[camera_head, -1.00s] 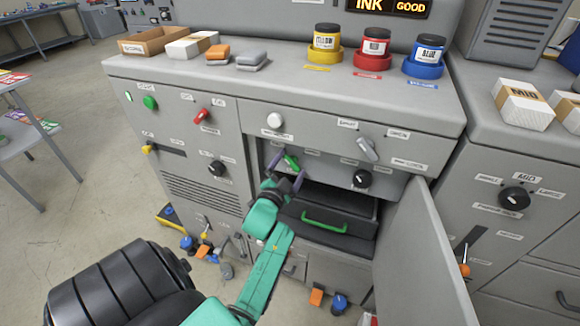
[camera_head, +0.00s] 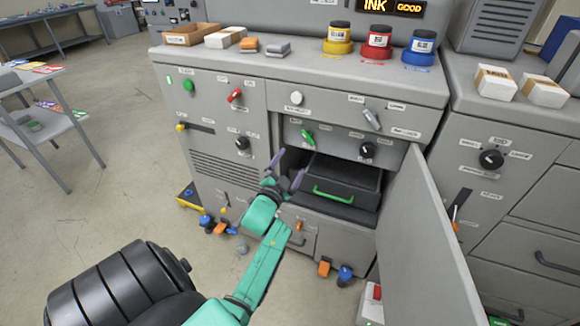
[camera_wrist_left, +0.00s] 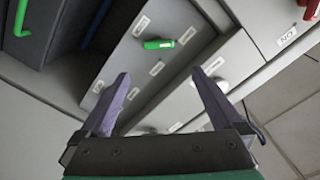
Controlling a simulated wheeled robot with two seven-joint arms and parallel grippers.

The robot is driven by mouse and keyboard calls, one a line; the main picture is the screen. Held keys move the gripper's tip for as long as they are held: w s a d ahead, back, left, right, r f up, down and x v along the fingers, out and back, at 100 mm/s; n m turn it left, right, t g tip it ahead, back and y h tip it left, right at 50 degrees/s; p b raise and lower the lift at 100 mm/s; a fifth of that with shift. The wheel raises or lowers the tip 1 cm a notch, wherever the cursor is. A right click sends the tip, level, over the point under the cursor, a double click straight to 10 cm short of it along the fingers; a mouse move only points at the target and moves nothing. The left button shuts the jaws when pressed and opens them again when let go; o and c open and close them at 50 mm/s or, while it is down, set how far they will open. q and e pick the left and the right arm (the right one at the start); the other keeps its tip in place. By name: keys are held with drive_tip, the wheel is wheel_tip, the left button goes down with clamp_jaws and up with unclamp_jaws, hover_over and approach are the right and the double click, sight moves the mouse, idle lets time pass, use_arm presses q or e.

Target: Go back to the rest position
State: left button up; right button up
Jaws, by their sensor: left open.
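My left gripper (camera_head: 286,172) is open and empty in the head view, in front of the open compartment of the grey machine (camera_head: 222,172). In the left wrist view its two purple fingers (camera_wrist_left: 158,95) stand apart with nothing between them. A green switch (camera_head: 308,137) on the machine panel is just beyond the fingers and also shows in the left wrist view (camera_wrist_left: 159,44). A dark drawer with a green handle (camera_head: 333,195) sits in the compartment to the right of the gripper. My right gripper is not in view.
The machine's grey door (camera_head: 422,235) stands open on the right. Yellow, red (camera_head: 377,44) and blue ink jars stand on the top. Orange and blue items (camera_head: 345,274) lie on the floor by the base. A shelf table (camera_head: 45,115) stands at left, with open floor between.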

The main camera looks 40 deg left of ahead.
use_arm(q)
drive_tip(key=s+d+f+g+h+p, duration=0.1)
drive_tip(key=s+d+f+g+h, duration=0.2)
drive_tip(key=f, duration=0.7)
drive_tip(key=s+d+f+n+g, duration=0.15)
drive_tip(key=s+d+f, duration=0.25)
drive_tip(key=f, duration=0.6)
drive_tip(key=s+d+f+g+h+p, duration=0.15)
drive_tip(key=s+d+f+g, duration=0.25)
drive_tip(key=f, duration=0.6)
drive_tip(key=s+d+f+g, duration=0.1)
drive_tip(key=s+f, duration=0.3)
drive_tip(key=s, duration=0.5)
drive_tip(key=s+d+f+n+g, duration=0.1)
drive_tip(key=s+f+g, duration=0.3)
drive_tip(key=s, duration=0.6)
drive_tip(key=s+d+f+g+h+p, duration=0.1)
drive_tip(key=s+f, duration=0.4)
drive_tip(key=s, duration=0.5)
drive_tip(key=shift+s+f+g, duration=0.2)
drive_tip(key=shift+f+g, duration=0.1)
drive_tip(key=shift+g, duration=0.55)
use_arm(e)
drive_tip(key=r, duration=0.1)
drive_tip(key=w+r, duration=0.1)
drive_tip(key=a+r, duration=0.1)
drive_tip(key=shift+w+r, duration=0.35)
